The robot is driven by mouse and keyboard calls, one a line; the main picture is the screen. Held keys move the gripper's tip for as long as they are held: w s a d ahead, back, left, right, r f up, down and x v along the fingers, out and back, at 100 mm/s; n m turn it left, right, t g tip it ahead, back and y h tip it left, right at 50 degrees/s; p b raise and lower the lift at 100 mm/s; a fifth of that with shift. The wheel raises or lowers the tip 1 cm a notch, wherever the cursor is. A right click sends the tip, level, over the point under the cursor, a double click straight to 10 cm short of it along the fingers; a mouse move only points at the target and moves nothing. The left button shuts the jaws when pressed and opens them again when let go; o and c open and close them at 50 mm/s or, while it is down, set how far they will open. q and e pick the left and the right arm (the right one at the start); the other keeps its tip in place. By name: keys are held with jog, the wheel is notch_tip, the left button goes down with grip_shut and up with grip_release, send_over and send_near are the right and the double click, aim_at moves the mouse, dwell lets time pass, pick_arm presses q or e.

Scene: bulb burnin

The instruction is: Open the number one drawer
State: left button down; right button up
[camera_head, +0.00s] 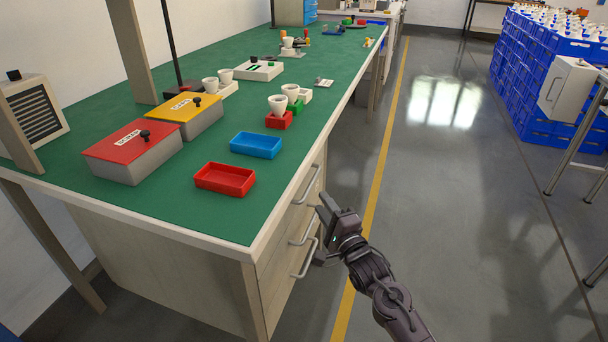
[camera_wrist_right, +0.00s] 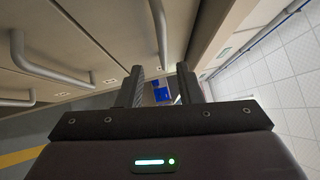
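A drawer unit under the green bench has three stacked drawers, all looking shut. The top handle (camera_head: 306,186), middle handle (camera_head: 303,230) and bottom handle (camera_head: 306,260) are grey bars. I cannot read which drawer is number one. My right gripper (camera_head: 318,232) is open and empty, out in front of the drawer fronts. In the right wrist view the gripper (camera_wrist_right: 161,72) has its fingers apart. The top handle (camera_wrist_right: 159,30) lies beyond the gap between them, apart from the fingers. The middle handle (camera_wrist_right: 50,62) and bottom handle (camera_wrist_right: 14,98) are at the left. My left gripper is out of view.
The bench top (camera_head: 215,222) carries a red tray (camera_head: 225,180), a blue tray (camera_head: 255,146), a red-lidded box (camera_head: 134,152), a yellow-lidded box (camera_head: 186,114) and several white cups. Blue crates (camera_head: 540,75) stand at the right. The floor before the drawers is clear.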

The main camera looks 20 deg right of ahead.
aim_at(311, 183)
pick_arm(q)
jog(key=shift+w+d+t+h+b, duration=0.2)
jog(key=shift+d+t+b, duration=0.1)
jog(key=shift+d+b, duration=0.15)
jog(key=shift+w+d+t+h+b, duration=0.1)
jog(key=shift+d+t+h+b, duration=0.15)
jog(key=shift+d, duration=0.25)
pick_arm(e)
jog(key=shift+x, duration=3.9)
jog(key=shift+a+r, duration=0.1)
jog(key=shift+r, duration=0.1)
grip_shut()
